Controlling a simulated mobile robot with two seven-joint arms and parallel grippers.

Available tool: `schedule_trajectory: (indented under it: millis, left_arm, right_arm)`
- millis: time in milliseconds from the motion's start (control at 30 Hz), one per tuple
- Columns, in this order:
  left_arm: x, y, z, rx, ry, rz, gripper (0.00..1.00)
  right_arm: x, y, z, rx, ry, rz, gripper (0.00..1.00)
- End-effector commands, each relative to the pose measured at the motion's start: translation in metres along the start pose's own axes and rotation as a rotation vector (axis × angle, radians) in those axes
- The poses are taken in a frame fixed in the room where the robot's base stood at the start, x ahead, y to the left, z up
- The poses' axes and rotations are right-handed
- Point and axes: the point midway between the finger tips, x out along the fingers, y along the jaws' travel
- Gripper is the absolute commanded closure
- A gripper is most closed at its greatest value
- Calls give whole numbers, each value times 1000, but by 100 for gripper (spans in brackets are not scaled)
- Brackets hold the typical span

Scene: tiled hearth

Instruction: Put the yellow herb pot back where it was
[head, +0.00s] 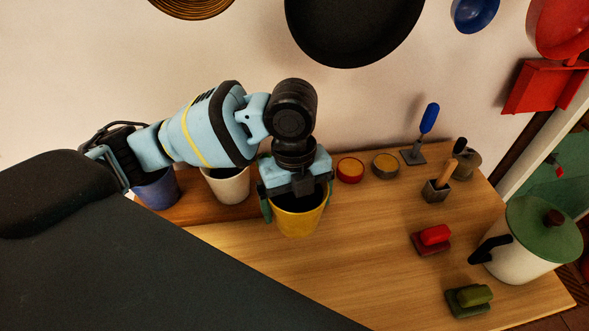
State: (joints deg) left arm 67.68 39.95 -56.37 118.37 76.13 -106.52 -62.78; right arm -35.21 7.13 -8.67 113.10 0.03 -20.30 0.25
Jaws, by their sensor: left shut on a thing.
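The yellow herb pot (299,224) is near the middle of the head view, upright, at the wooden counter's (330,270) left part. My left gripper (296,204) is over it from above, with one finger at each side of its rim, shut on it. I cannot tell whether its base touches the counter. The gripper hides most of the pot's inside. A white pot (228,187) and a blue pot (157,193) stand to its left in a row on a darker wood strip (193,210). My arm partly covers both. My right gripper is not in view.
A red tin (350,171) and a yellow-topped tin (385,166) stand just right of my gripper. Further right are a blue-handled tool (429,118), small blocks (434,235) and a green-lidded pot (515,262). A black pan (354,30) hangs above. The counter's middle is clear.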

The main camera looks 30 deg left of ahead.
Motion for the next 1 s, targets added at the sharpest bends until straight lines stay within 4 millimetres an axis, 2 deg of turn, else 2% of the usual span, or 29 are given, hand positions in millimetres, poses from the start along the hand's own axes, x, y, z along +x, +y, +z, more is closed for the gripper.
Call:
schedule_trajectory:
  millis: [400, 600, 733, 1000]
  left_arm:
    - [-3, -28, 85, -6, -1, -3, 52]
    - [-3, -38, 117, -2, 0, -3, 52]
    - [-4, -42, 127, -1, 0, -4, 52]
    - [-5, -43, 130, 0, -1, -4, 52]
  right_arm:
    - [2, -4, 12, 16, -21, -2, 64]
    - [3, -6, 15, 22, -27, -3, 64]
    - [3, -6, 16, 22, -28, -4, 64]
    - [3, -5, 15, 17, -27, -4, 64]
